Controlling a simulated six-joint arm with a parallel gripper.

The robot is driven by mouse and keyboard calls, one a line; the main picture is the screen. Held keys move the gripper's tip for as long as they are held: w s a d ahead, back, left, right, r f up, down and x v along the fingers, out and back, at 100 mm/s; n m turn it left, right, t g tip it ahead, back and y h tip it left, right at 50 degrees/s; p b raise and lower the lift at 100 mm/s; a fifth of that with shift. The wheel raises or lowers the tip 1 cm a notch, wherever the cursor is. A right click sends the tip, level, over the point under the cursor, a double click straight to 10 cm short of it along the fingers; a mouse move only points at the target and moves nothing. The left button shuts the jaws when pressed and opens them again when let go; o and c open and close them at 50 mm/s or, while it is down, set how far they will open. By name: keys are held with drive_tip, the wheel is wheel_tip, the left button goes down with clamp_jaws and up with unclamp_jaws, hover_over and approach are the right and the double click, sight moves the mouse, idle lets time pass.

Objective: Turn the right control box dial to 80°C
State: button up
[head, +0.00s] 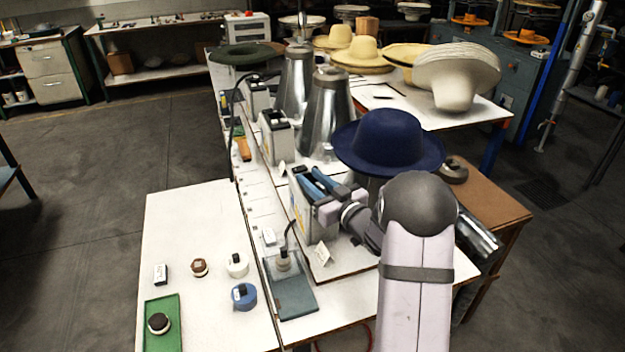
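The nearest control box (299,214), pale with a yellow label on its side, stands on the white bench below the blue hat (388,140). My gripper (308,181), with two blue fingers, is over the top of this box, its arm reaching in from the right. The fingers and wrist cover the box top, so its dial and setting cannot be seen. I cannot tell whether the fingers touch the dial or are closed on it. Two similar control boxes, a middle one (276,134) and a far one (256,96), stand farther back along the bench.
Metal cones (328,115) stand just behind the nearest box. A small white card (321,255) and a grey-blue tray (295,298) are in front of it. The white side table (190,222) holds small round items and a green tray (162,338). Its far half is clear.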

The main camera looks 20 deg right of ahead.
sight(324, 188)
clamp_jaws()
drive_tip(key=shift+n+y, duration=0.3)
drive_tip(key=shift+y, duration=0.2)
drive_tip(key=n+g+y, duration=0.1)
drive_tip(key=y, duration=0.1)
drive_tip(key=n+g+y, duration=0.1)
drive_tip(key=n+y, duration=0.1)
drive_tip(key=shift+s+a+p, duration=0.2)
drive_tip(key=shift+a+p, duration=0.15)
drive_tip(key=shift+a, duration=0.05)
drive_tip(key=shift+s+a+n+g+y, duration=0.15)
drive_tip(key=shift+a+n+g+y, duration=0.05)
drive_tip(key=shift+n+g+y, duration=0.6)
drive_tip(key=shift+s+a+n+g+y, duration=0.2)
drive_tip(key=shift+n+g+y, duration=0.35)
drive_tip(key=shift+y, duration=0.35)
drive_tip(key=shift+f+g, duration=0.1)
drive_tip(key=shift+g, duration=0.15)
drive_tip(key=shift+o, duration=0.3)
unclamp_jaws()
drive_tip(key=shift+b+v, duration=0.95)
drive_tip(key=shift+v, duration=2.7)
